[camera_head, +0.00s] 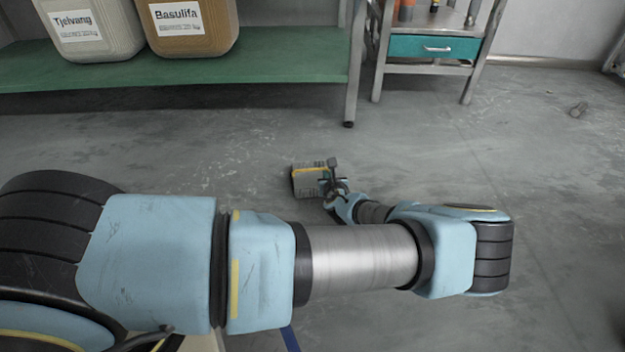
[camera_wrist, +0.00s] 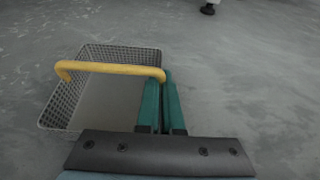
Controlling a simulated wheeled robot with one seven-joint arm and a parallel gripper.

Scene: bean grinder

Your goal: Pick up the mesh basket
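The mesh basket (camera_head: 308,182) is a small grey wire basket with a yellow handle, seen in the middle of the head view low over the floor. In the wrist view the basket (camera_wrist: 58,105) fills the left half, with its handle crossing above the opening. My gripper (camera_wrist: 162,78) has two green fingers close together at the right end of the handle, which sits between their tips. In the head view my gripper (camera_head: 331,178) is at the basket's right side. I cannot tell whether the basket touches the floor.
A green-topped bench (camera_head: 180,70) with a white jug (camera_head: 95,35) and a brown jug (camera_head: 195,30) stands at the back left. A metal stand with a teal drawer (camera_head: 430,47) is at the back right. The floor around the basket is clear.

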